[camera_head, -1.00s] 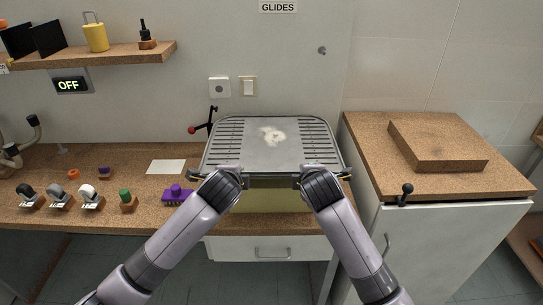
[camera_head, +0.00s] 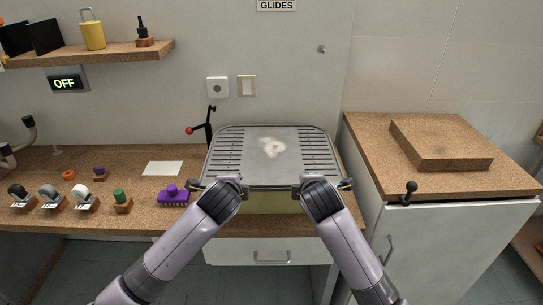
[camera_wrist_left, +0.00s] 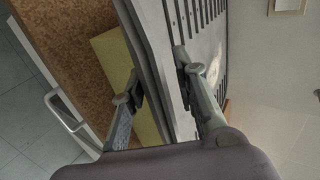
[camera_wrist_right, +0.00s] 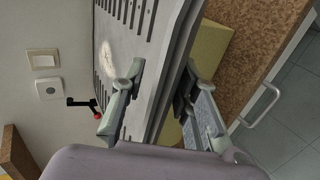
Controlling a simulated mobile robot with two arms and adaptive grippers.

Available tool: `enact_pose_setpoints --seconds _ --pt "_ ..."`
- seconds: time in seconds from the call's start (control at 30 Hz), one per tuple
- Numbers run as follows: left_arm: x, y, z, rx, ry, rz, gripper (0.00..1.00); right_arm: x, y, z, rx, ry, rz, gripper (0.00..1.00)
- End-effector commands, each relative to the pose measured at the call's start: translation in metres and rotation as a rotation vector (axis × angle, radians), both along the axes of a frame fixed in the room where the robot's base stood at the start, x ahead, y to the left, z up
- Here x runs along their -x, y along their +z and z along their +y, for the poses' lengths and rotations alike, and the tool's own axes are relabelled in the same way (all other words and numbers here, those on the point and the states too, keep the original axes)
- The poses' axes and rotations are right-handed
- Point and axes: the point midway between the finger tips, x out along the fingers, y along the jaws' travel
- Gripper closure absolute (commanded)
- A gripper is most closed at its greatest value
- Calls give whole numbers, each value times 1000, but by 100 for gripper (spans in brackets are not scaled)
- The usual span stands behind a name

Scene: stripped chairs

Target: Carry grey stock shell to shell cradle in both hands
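The grey stock shell (camera_head: 270,163) is a wide ribbed tray-like panel with a pale worn patch in its middle. It is level over the bench in the head view. My left gripper (camera_head: 230,181) and my right gripper (camera_head: 315,181) are at the left and right of its near edge. In the left wrist view (camera_wrist_left: 160,85) and right wrist view (camera_wrist_right: 160,82) each has one finger above the rim and one below, shut on it. A yellow block (camera_head: 270,203) is under the shell; whether they touch is hidden. I cannot tell which thing is the shell cradle.
A cork slab (camera_head: 438,147) lies on the right cabinet, which has a black knob lever (camera_head: 408,191) at its front. A red-tipped lever (camera_head: 208,127) stands behind the shell. A purple brush-like piece (camera_head: 173,196) and several small knobs on blocks stand on the left bench.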

Motion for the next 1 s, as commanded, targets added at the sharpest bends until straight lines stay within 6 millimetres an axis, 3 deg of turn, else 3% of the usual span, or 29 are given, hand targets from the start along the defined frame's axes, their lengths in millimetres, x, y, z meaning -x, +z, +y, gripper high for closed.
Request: enact_pose_setpoints --seconds 0.47,1.0 --pt "4 4 -1 1 -2 -2 65 0 0 0 -1 1 0 65" --pt "81 56 -2 2 -3 -3 65 0 0 0 -1 1 0 65"
